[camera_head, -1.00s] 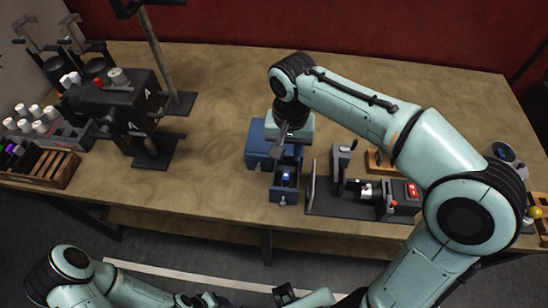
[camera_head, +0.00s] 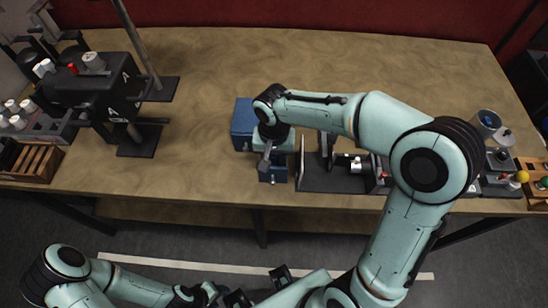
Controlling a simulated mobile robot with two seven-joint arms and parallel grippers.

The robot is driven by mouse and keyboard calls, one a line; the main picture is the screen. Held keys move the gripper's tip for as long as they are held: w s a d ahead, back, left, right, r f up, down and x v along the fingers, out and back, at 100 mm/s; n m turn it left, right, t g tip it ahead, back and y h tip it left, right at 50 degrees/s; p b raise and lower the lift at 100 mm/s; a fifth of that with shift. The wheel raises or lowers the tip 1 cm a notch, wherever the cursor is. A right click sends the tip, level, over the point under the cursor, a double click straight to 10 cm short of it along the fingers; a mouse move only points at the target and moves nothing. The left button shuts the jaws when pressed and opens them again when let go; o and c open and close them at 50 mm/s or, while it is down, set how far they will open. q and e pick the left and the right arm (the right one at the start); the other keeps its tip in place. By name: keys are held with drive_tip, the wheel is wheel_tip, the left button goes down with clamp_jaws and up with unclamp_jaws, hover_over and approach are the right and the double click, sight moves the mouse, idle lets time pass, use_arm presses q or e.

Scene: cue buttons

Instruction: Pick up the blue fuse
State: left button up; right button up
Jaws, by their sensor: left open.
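The blue box (camera_head: 243,120) stands on the table, with its small drawer (camera_head: 279,174) pulled out toward the front edge. The blue fuse is hidden now; my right gripper covers the drawer's inside. My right gripper (camera_head: 266,162) points down over the drawer, and its grey finger part shows at the drawer's left side. Whether it is open or shut, or touches the fuse, I cannot tell. My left gripper (camera_head: 222,295) is low at the bottom of the view, in front of the table and away from the box. It is open and partly cut off.
A black device on a dark base (camera_head: 320,178) stands just right of the drawer. A black machine (camera_head: 98,98) with a post is at left, near a wooden crate (camera_head: 33,163). Coloured knobs stand at far right. The table's middle back is clear.

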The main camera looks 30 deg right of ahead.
drive_tip(key=shift+f, duration=0.3)
clamp_jaws()
drive_tip(key=shift+r, duration=0.1)
use_arm(q)
drive_tip(key=w+r+p, duration=0.1)
drive_tip(key=r+p, duration=0.1)
drive_tip(key=w+r+p, duration=0.1)
drive_tip(key=r, duration=0.1)
drive_tip(key=shift+w, duration=0.3)
use_arm(e)
wheel_tip(320, 180, up, 20)
use_arm(q)
drive_tip(key=shift+f, duration=0.1)
